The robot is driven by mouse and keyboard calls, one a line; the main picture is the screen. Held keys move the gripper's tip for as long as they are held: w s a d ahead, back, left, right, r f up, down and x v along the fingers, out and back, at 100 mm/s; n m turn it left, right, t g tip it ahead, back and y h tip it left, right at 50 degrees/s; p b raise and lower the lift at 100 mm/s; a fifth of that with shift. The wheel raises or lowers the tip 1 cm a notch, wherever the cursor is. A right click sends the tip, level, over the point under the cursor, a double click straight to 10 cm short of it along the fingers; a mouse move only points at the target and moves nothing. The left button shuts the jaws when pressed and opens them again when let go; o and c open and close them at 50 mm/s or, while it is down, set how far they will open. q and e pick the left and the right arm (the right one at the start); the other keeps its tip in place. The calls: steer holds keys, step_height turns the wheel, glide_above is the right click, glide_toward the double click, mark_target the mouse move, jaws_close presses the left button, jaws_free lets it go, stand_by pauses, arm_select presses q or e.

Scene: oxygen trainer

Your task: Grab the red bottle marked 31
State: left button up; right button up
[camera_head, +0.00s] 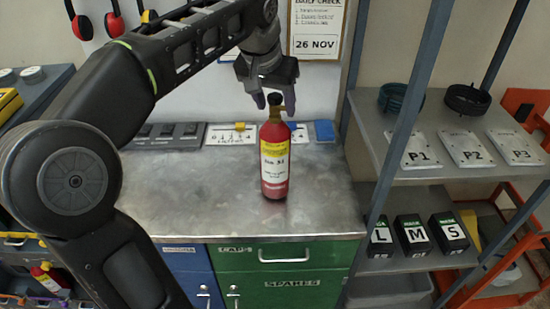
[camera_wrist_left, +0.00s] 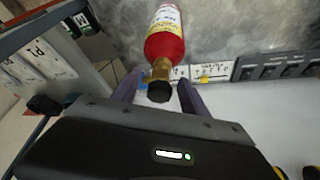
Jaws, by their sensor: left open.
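A red bottle (camera_head: 275,160) with a yellow and white label, a brass neck and a black cap stands upright on the metal worktop. Its label print is too small to read surely in the head view. My left gripper (camera_head: 275,103) is open, with its fingers at the bottle's neck and cap. In the left wrist view the red bottle (camera_wrist_left: 166,40) points its cap toward me, and the fingers of my left gripper (camera_wrist_left: 157,88) lie on either side of the neck, apart from it. My right gripper is not in view.
The metal worktop (camera_head: 230,215) is clear around the bottle. Labelled panels and switches line its back edge. A grey shelf (camera_head: 440,175) at the right holds P1, P2, P3 plates and L, M, S boxes. Another red bottle (camera_head: 48,278) is low at the left.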

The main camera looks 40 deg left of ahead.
arm_select(q)
steer(key=shift+c, duration=0.3)
jaws_close()
stand_by(1.0)
steer(key=shift+w+r, duration=0.1)
